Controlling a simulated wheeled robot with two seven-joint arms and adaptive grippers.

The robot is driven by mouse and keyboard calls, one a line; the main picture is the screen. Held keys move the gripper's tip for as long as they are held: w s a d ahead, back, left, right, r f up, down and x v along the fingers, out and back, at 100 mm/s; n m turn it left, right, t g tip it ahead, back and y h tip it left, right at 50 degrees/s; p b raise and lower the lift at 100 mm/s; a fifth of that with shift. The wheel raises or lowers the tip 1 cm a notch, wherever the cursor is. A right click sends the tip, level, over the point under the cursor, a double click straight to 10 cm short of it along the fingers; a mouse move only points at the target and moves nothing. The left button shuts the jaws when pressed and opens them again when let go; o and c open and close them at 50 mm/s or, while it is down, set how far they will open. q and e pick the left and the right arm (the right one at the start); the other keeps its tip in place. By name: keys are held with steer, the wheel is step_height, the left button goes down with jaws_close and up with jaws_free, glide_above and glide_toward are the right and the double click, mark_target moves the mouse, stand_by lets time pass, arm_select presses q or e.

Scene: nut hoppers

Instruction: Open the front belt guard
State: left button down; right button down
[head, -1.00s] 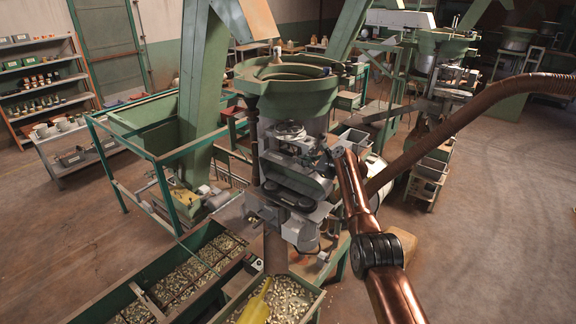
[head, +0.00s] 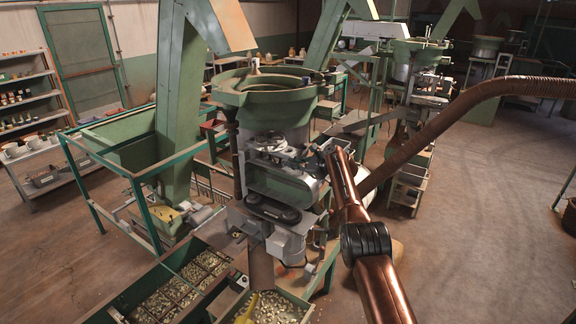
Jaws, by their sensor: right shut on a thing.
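The front belt guard (head: 283,186) looks like the grey rounded cover on the front of the green-bowled machine, above two dark round pulleys (head: 273,209). My right gripper (head: 320,154) is at the upper right side of this cover, at the end of my copper-coloured arm. It is shut on the guard's edge; the fingertips are small and the exact grip point is hard to make out. Whether the guard stands off the machine cannot be told. My left gripper is not in view.
The green bowl (head: 268,98) sits above the guard. A long trough of nuts (head: 178,290) and a nut bin (head: 270,308) stand below. A green-railed frame (head: 140,190) is on the left.

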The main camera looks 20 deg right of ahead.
steer(key=shift+f, duration=0.15)
steer(key=c, duration=2.3)
jaws_free()
steer(key=shift+d, duration=0.15)
steer(key=shift+o, duration=1)
